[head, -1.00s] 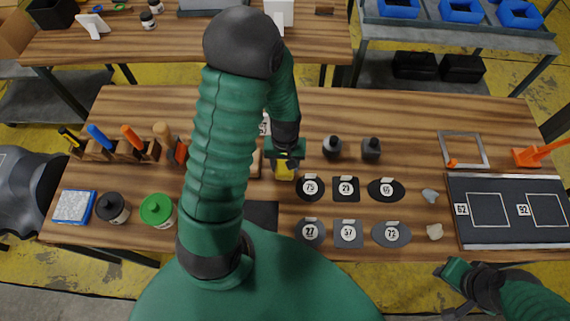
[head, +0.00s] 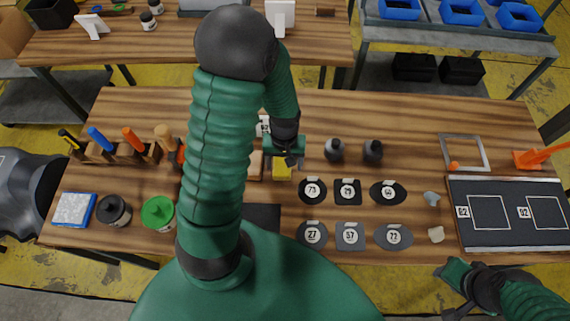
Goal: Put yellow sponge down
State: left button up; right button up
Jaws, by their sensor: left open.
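The yellow sponge (head: 282,171) lies on the wooden table near its middle, just below my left gripper in the picture. My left gripper (head: 285,157) is open right over the sponge's far part and hides some of it. My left arm crosses the table from the bottom and hides what lies behind it. My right gripper (head: 452,274) is off the table's front edge at the lower right, with nothing seen in it; its jaw opening is not clear.
Numbered dark patches (head: 349,192) lie right of the sponge. Two dark bottles (head: 334,150) stand behind them. A tan block (head: 256,165) sits close to the sponge's left. A tool rack (head: 113,152) and a green-lidded jar (head: 158,212) are at left. A numbered board (head: 510,240) is at right.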

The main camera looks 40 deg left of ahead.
aim_at(284, 165)
pick_arm(q)
notch_tip(284, 165, up, 10)
jog(key=s+d+r+m+t, duration=0.1)
jog(key=d+r+m+t, duration=0.1)
jog(key=d+m, duration=0.6)
jog(key=d+p, duration=0.1)
jog(key=d, duration=0.2)
jog(key=shift+t, duration=0.3)
